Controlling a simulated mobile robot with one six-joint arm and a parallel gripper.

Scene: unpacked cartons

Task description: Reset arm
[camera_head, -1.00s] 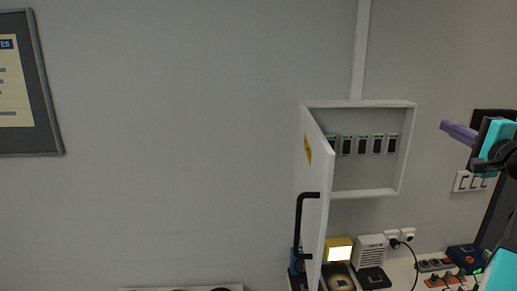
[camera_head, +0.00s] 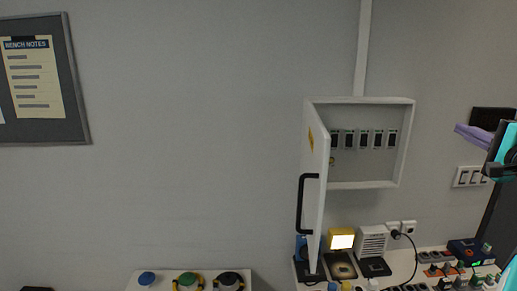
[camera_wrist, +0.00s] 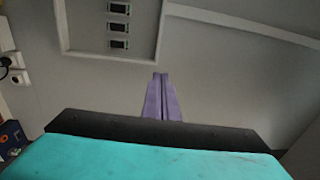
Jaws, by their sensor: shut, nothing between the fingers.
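My gripper (camera_head: 462,130) is at the right edge of the head view, its purple fingers pointing left in front of the wall. In the wrist view the purple fingers (camera_wrist: 161,78) are together and nothing is between them. The gripper is right of the open wall cabinet (camera_head: 408,152) and apart from it in the picture. The rest of my arm is mostly cut off by the frame edge.
The cabinet's white door (camera_head: 316,205) with a black handle stands open toward me. Below is a bench (camera_head: 400,262) with a lit yellow lamp (camera_head: 341,240), plugs and switches. Coloured buttons stand on a panel (camera_head: 210,274) lower left. A notice board (camera_head: 75,115) hangs left. The middle wall is clear.

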